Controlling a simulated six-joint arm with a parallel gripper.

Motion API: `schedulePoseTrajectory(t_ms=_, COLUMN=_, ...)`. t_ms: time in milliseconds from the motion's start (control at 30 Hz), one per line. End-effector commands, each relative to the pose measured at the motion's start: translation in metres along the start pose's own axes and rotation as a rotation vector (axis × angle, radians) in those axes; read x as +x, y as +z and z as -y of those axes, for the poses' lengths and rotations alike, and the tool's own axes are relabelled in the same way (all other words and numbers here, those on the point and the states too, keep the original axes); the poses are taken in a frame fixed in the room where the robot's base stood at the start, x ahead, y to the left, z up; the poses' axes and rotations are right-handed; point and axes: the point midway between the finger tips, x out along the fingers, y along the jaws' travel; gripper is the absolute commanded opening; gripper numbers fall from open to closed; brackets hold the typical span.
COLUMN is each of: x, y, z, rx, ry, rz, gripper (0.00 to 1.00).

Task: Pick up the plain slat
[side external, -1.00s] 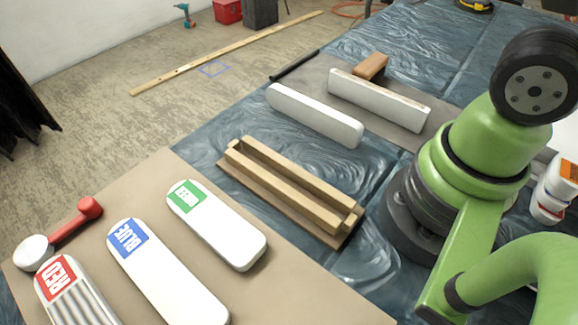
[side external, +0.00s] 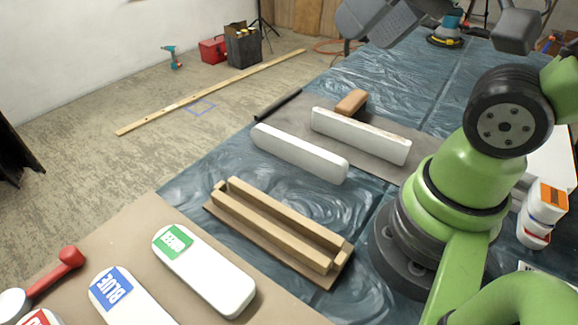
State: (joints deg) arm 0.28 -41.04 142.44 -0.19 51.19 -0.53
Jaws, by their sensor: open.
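Two white unlabelled slats stand on their long edges at the back: a smooth, rounded-end one (side external: 298,155) and a squarer one (side external: 355,136) with a worn-looking top edge. In front lie white slats with a green label reading GREEN (side external: 205,272) and a blue label reading BLUE (side external: 140,302); their visible faces look smooth. A red-labelled piece (side external: 38,318) is mostly cut off. I cannot tell which slat the task calls plain.
A wooden holder (side external: 275,243) with two rails stands empty in the middle. A brown block (side external: 351,102) touches or nearly touches the squarer slat. A red-handled tool (side external: 55,272) lies front left; white tubs (side external: 543,215) stand at right.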

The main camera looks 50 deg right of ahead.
Motion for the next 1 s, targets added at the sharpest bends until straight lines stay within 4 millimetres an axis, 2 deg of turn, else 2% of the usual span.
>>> schedulePoseTrajectory(t_ms=133, x=0.019, y=-0.021, z=-0.004, rx=-0.032, ry=0.064, rz=0.063, gripper=0.53)
schedulePoseTrajectory(t_ms=267, x=0.052, y=-0.045, z=-0.015, rx=-0.086, ry=0.138, rz=0.147, gripper=0.53)
schedulePoseTrajectory(t_ms=400, x=0.094, y=-0.065, z=-0.033, rx=-0.148, ry=0.201, rz=0.248, gripper=0.53)
schedulePoseTrajectory(t_ms=500, x=0.129, y=-0.072, z=-0.051, rx=-0.193, ry=0.235, rz=0.326, gripper=0.53)
schedulePoseTrajectory(t_ms=700, x=0.196, y=-0.068, z=-0.091, rx=-0.277, ry=0.270, rz=0.475, gripper=0.53)
schedulePoseTrajectory(t_ms=800, x=0.220, y=-0.061, z=-0.107, rx=-0.306, ry=0.274, rz=0.529, gripper=0.53)
schedulePoseTrajectory(t_ms=1000, x=0.243, y=-0.051, z=-0.123, rx=-0.335, ry=0.273, rz=0.578, gripper=0.53)
